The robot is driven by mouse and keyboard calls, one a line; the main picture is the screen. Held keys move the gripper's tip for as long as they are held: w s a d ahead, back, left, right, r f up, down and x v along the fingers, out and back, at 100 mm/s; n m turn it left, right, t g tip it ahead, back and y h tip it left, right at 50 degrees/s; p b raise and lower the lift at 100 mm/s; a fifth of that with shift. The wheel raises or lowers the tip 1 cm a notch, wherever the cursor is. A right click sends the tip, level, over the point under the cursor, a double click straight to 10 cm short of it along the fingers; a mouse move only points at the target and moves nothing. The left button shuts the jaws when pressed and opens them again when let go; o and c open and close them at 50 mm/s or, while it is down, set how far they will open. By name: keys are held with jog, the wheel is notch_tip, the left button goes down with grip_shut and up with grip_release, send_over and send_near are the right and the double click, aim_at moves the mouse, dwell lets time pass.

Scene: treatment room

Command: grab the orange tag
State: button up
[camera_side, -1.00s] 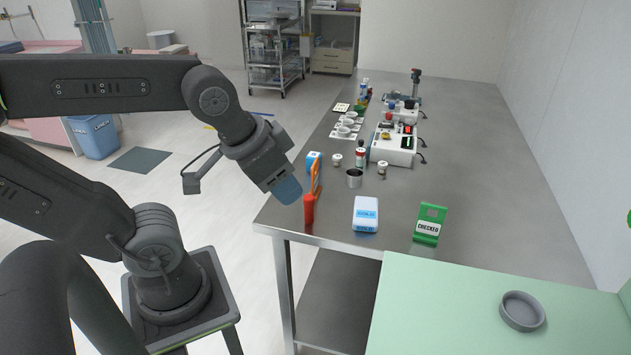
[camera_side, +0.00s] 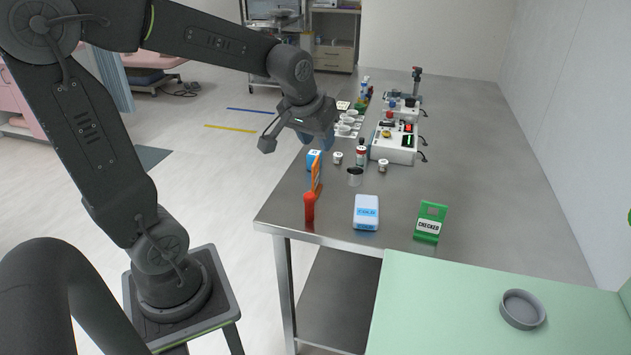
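The orange tag (camera_side: 316,175) stands upright near the left edge of the steel table, seen almost edge-on. A red upright object (camera_side: 309,208) stands just in front of it and hides its lower part. My gripper (camera_side: 311,142) is above and behind the tag, over the table's left edge, apart from it. Its blue fingertips point down and partly overlap each other in this view, so I cannot tell how far apart they are. Nothing shows held between them.
A blue box (camera_side: 313,160) stands close behind the tag. A white device (camera_side: 394,143) is farther back. A grey dish (camera_side: 522,309) lies on the green surface (camera_side: 440,310).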

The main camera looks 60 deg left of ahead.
aim_at(315, 161)
jog(key=w+a+f+n+g, duration=0.1)
jog(key=w+a+f+n, duration=0.15)
jog(key=a, duration=0.45)
jog(key=w+a+f+n, duration=0.1)
jog(key=w+a+f, duration=0.1)
jog(key=a+f, duration=0.3)
jog(key=shift+n+y, duration=0.25)
jog(key=shift+y, duration=0.15)
jog(key=shift+w+a+r+x, duration=0.15)
jog(key=shift+a+x, duration=0.15)
jog(key=shift+x, duration=2)
jog(key=shift+w+a+r+x, duration=0.1)
jog(key=shift+a+x, duration=0.2)
jog(key=shift+x, duration=2.05)
jog(key=shift+w+a+r+x, duration=0.15)
jog(key=shift+a+x, duration=0.1)
jog(key=shift+x, duration=2.05)
grip_shut()
